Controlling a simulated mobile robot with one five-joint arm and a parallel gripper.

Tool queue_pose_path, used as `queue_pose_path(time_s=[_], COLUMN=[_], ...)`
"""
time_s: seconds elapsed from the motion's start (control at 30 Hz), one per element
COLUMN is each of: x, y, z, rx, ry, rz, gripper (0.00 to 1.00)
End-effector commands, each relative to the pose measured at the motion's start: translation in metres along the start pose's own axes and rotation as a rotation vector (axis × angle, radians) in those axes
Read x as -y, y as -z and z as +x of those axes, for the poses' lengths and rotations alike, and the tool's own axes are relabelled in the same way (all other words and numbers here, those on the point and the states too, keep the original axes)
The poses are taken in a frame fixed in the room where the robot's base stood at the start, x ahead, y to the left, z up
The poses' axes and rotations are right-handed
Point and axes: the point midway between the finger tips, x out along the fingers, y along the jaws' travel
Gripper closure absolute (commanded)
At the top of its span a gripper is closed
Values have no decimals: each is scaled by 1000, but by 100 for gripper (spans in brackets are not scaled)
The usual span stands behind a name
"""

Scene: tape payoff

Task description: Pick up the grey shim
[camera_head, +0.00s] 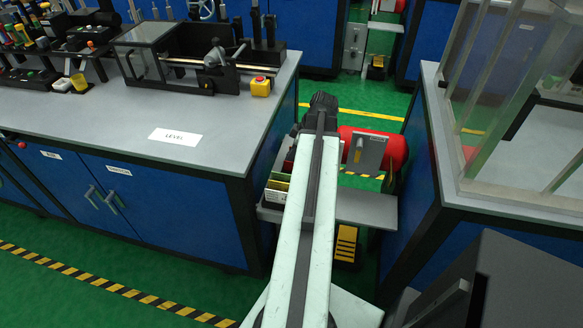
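I cannot make out a grey shim for sure in this view. A grey upright plate (369,152) stands in front of a red cylinder, right of my arm, but I cannot tell what it is. My pale green arm reaches forward from the bottom centre and ends in a dark joint over the gap between two benches. My gripper's fingers do not show; they are out of sight beyond or below that joint. My arm hides part of the low shelf (367,207) under it.
A grey-topped blue bench (215,125) with a white "LEVEL" label (175,137) and a black fixture stands left. A clear-walled enclosure (520,195) sits on the right bench. A dark grey box (520,290) is at bottom right. Green floor is open at lower left.

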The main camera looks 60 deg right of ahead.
Motion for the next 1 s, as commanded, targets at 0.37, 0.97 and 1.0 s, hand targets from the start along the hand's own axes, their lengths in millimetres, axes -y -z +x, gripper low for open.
queue_pose_path(time_s=[0.37, 0.97, 1.0], x=[0, 0, 0], y=[1, 19, 22], z=[2, -40, -48], rx=[0, 0, 0], ry=[0, 1, 1], rz=[0, -1, -1], gripper=[100, 100, 100])
